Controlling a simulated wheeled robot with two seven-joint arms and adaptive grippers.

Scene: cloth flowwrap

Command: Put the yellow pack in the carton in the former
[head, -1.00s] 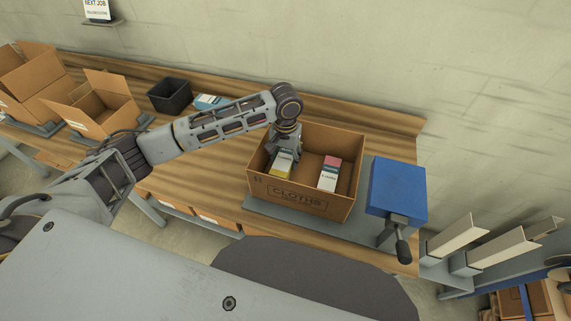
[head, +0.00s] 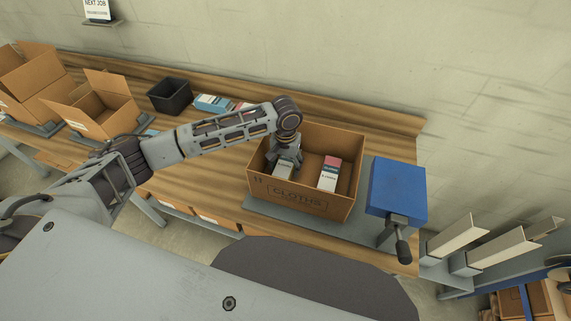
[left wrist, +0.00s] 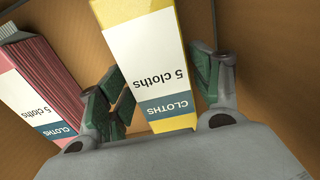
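The carton (head: 297,197), brown and marked CLOTHS, stands open on the bench. My left gripper (head: 285,160) reaches down into its left part. The yellow pack (head: 283,170) is below it, partly hidden; in the left wrist view the yellow pack (left wrist: 150,60), with a white "5 cloths" label, stands between the green-padded fingers of my left gripper (left wrist: 165,92). A narrow gap shows at the left finger, so the gripper looks open around the pack. Pale angled plates (head: 490,245) at the right may be the former. My right gripper is not in view.
A red pack (head: 329,173) stands in the carton's right part and also shows in the left wrist view (left wrist: 35,85). A blue box (head: 396,186) with a handle is right of the carton. A black bin (head: 169,96) and open cartons (head: 95,105) stand left.

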